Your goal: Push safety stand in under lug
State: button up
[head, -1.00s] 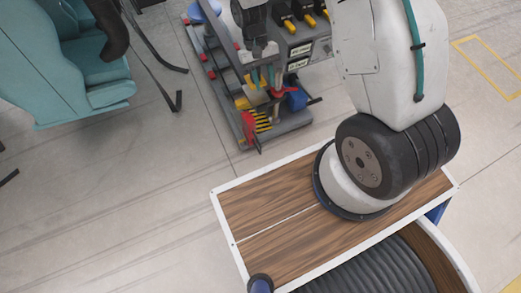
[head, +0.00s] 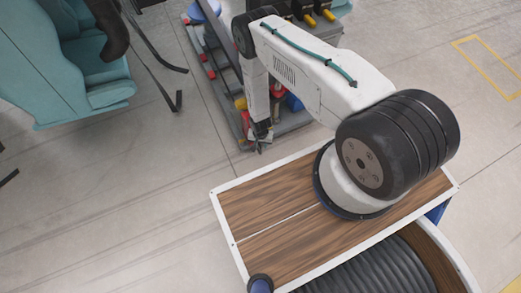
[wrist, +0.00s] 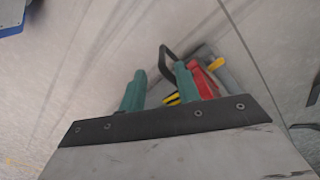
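The red part (wrist: 205,83), which looks like the safety stand, shows in the wrist view just right of my gripper's right finger, with a black loop handle (wrist: 163,60) beside it. In the head view a bit of red (head: 245,120) shows at the near end of the dark rig, mostly hidden by my arm. My gripper (wrist: 160,75) has two teal fingers set apart, with nothing held between them. In the head view my gripper (head: 259,141) points down at the rig's near end. I cannot tell whether it touches the stand. The lug cannot be made out.
The dark rig base (head: 292,122) carries a blue part (head: 293,103) near the arm. Yellow and black striping (wrist: 172,99) lies beside the red part. A teal seat (head: 95,75) stands to the left.

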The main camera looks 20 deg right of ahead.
jog(key=shift+w+f, duration=0.2)
jog(key=shift+f, duration=3.65)
grip_shut()
